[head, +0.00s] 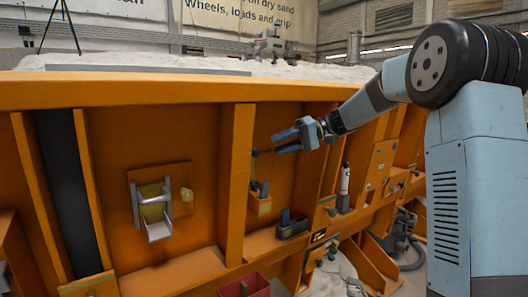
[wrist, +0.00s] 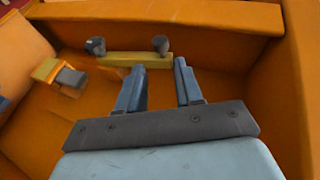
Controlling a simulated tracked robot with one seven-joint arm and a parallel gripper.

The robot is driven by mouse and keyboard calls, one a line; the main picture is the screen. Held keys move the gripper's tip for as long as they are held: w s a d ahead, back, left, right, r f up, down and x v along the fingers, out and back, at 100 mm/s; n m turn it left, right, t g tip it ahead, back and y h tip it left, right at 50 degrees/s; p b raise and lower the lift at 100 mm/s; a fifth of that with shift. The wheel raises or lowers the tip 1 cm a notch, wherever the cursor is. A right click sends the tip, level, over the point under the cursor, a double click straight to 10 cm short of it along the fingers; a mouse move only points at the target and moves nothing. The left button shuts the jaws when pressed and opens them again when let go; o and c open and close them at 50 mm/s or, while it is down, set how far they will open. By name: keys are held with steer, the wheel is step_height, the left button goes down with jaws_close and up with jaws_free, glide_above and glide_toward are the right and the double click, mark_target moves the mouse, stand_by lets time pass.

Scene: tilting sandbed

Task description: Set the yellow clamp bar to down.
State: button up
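A yellow bar (wrist: 133,60), which looks like the clamp bar, lies across the upper middle of the wrist view, nearly level in the picture. A dark round knob stands near each of its ends. My gripper (wrist: 160,66) is open, with an empty gap between its two blue fingers. The left fingertip overlaps the bar's right part in the picture; I cannot tell whether they touch. In the head view my gripper (head: 273,143) reaches left into an orange bay. A small dark knob (head: 255,153) shows just left of the fingertips; the yellow bar is not clear there.
An orange post (head: 237,170) stands left of the gripper. A plate with a metal bracket (head: 153,205) is in the bay beyond it. A small orange holder (head: 260,203) and a dark block (head: 293,225) sit below the gripper. A red bin (head: 245,288) is lower down.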

mark_target(258, 153)
steer(key=x, duration=0.6)
steer(key=shift+a, duration=0.35)
steer(key=shift+f, duration=0.1)
steer(key=shift+s, duration=0.1)
jaws_close()
steer(key=shift+d+f, duration=0.1)
steer(key=shift+d, duration=0.05)
